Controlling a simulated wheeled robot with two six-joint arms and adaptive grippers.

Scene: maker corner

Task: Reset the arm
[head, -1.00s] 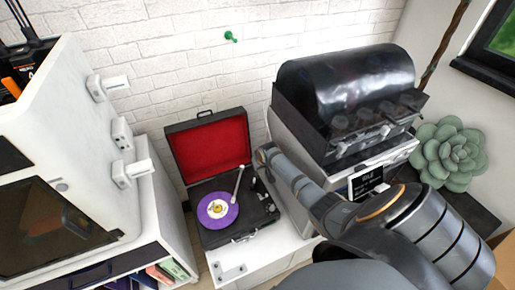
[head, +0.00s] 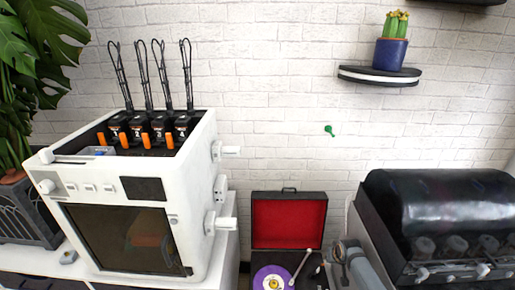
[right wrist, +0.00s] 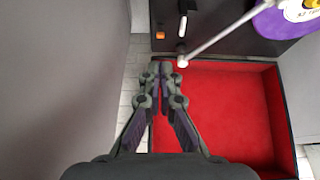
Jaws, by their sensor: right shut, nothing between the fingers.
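The record player (head: 260,222) is a black case with a red-lined lid standing open. A purple record (head: 272,278) lies on its platter, cut off by the bottom edge of the head view. The pale tone arm (head: 301,267) runs from a pivot near the lid to the record's right edge; whether it touches the record is unclear. In the right wrist view, the tone arm (right wrist: 222,33) slants toward the record (right wrist: 287,22). My right gripper (right wrist: 161,72) is shut and empty, beside the pivot end and the red lid (right wrist: 220,110). My left gripper is out of view.
A white multi-spool machine (head: 130,215) stands left of the player, and a dark-domed machine (head: 440,215) stands close on the right. A shelf (head: 378,77) with a potted cactus (head: 391,42) and a green wall hook (head: 329,130) are above. The wall between is clear.

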